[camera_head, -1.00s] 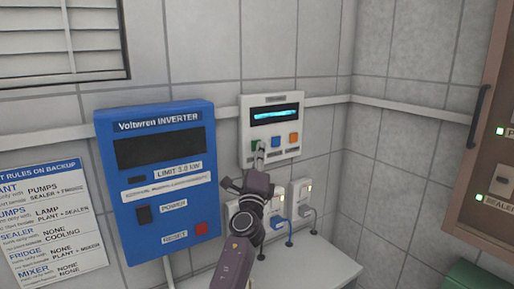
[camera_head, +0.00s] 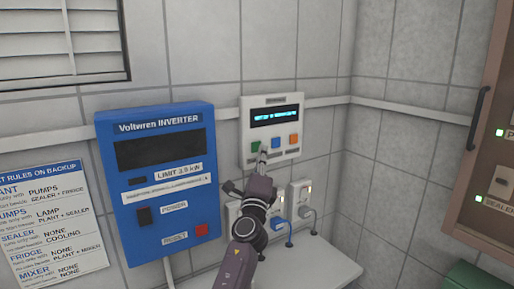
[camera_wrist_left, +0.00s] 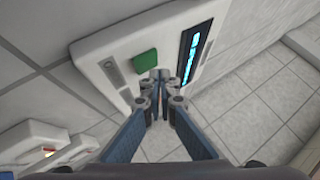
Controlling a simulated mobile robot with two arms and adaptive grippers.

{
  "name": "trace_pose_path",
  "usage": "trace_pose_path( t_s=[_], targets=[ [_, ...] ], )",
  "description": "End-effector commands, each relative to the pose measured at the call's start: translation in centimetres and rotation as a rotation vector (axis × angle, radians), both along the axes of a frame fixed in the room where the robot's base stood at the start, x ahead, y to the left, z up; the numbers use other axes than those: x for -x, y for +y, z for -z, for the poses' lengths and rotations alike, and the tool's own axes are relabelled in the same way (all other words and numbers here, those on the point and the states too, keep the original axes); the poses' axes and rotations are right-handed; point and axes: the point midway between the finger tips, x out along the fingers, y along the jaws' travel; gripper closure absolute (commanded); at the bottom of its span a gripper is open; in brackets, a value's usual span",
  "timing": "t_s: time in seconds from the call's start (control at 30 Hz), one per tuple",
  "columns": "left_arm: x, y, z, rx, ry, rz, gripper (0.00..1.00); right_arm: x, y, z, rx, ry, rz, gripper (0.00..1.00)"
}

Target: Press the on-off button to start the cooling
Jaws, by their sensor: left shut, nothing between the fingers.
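A white control panel (camera_head: 247,123) with a lit blue display (camera_head: 275,114) hangs on the tiled wall. Below the display sit a green button (camera_head: 255,146), a blue button (camera_head: 276,143) and an orange button (camera_head: 294,139). My left gripper (camera_head: 262,154) is shut and empty, its tips in front of the panel's lower edge, just right of and below the green button. In the left wrist view the green button (camera_wrist_left: 145,62) shows clear beside the closed fingertips (camera_wrist_left: 160,74); the tips do not cover it. My right gripper is not in view.
A blue inverter box (camera_head: 190,130) hangs left of the panel, with a rules sheet (camera_head: 55,215) further left. Sockets with plugs (camera_head: 277,223) sit below, above a white shelf (camera_head: 318,258). A brown-framed cabinet (camera_head: 480,235) stands at the right.

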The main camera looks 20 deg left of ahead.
Motion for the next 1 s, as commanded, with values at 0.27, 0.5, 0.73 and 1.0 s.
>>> trace_pose_path(
  t_s=[0.27, 0.5, 0.73, 1.0],
  targets=[
    [0.5, -0.8, -0.1, 0.001, 0.0, 0.001, 1.0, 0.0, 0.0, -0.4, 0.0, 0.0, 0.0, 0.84],
    [2.0, -2.7, 0.0, 0.001, 0.0, 0.001, 1.0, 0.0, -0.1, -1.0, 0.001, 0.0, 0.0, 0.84],
    [3.0, -3.9, 0.0, 0.001, 0.0, 0.002, 1.0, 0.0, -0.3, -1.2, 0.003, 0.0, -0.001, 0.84],
    [3.1, -4.0, 0.0, 0.001, 0.0, 0.0, 1.0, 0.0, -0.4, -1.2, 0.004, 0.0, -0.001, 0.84]
  ],
)
